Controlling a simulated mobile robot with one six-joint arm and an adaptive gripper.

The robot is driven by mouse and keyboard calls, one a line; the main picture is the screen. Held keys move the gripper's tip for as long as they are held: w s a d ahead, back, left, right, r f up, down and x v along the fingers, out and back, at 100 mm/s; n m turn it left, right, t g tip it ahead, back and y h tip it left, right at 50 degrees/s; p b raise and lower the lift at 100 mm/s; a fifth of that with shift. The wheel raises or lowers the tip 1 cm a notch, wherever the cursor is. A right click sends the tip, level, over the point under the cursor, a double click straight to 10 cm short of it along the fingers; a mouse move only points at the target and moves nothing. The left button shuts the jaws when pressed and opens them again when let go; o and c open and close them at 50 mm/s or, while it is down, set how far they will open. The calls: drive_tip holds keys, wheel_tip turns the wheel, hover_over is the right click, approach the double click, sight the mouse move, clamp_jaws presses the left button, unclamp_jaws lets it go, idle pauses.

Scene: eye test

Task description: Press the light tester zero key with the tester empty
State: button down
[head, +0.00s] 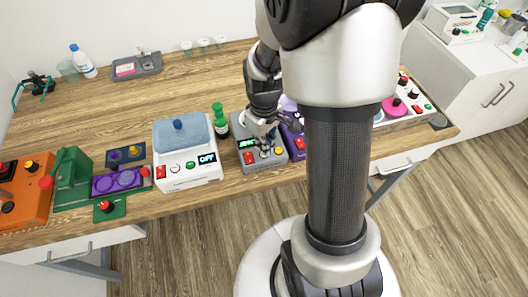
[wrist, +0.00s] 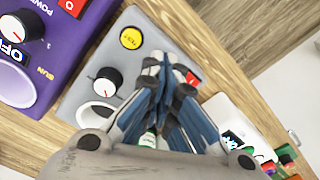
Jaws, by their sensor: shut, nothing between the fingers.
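The grey box (head: 254,167) near the table's front edge, which I take to be the light tester, has a lit green display (head: 246,144), a red switch (head: 248,158), a knob and a yellow button (head: 278,150). In the wrist view the yellow button (wrist: 131,38) has a small label I cannot read surely. The knob (wrist: 105,84) and a pale round well (wrist: 97,114) are beside it; I see nothing standing in the well. My gripper (wrist: 165,62) is shut and empty, over the box, its tips right of the yellow button. Contact cannot be told. The fingers hide part of the panel.
A purple device (wrist: 50,60) stands close on one side of the grey box. A white device with a blue lid (head: 186,167) and a green bottle (head: 220,122) are on the other side. The table behind (head: 180,90) is mostly clear.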

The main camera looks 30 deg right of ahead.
drive_tip(key=shift+f+b, duration=0.8)
drive_tip(key=shift+f, duration=0.25)
idle(0.5)
drive_tip(key=shift+r, duration=0.1)
wheel_tip(320, 180, up, 8)
drive_tip(key=p, duration=0.6)
drive_tip(key=shift+p, duration=0.35)
idle(0.4)
